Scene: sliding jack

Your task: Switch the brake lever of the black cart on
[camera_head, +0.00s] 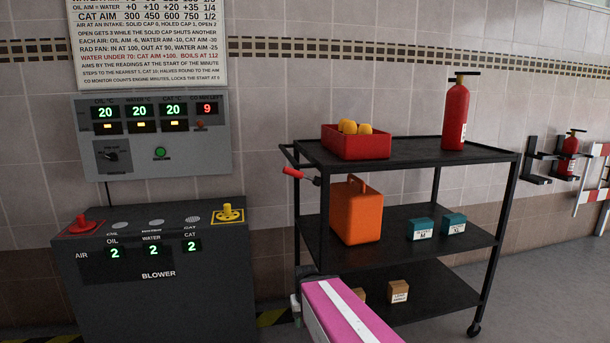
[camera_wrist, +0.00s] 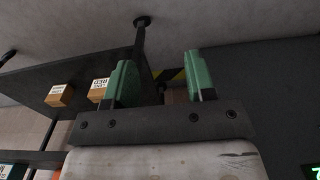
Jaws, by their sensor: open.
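The black cart (camera_head: 405,148) stands against the tiled wall. Its brake lever (camera_head: 293,172) has a red grip and sticks out to the left from the cart's left post, below the top shelf; the tip points left and slightly up. My gripper (camera_head: 297,309) is low at the cart's left side, well below the lever and apart from it. In the wrist view, my gripper's two green fingers (camera_wrist: 158,62) are spread with nothing between them. That view is upside down and shows the cart's lower shelf (camera_wrist: 75,85), a leg and a caster; the lever is not in it.
A blower console (camera_head: 160,290) stands left of the cart, with a gap between them. The cart carries a red bin (camera_head: 357,148), an extinguisher (camera_head: 455,115), an orange canister (camera_head: 356,212) and small boxes (camera_head: 420,229). A control panel (camera_head: 155,135) is on the wall.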

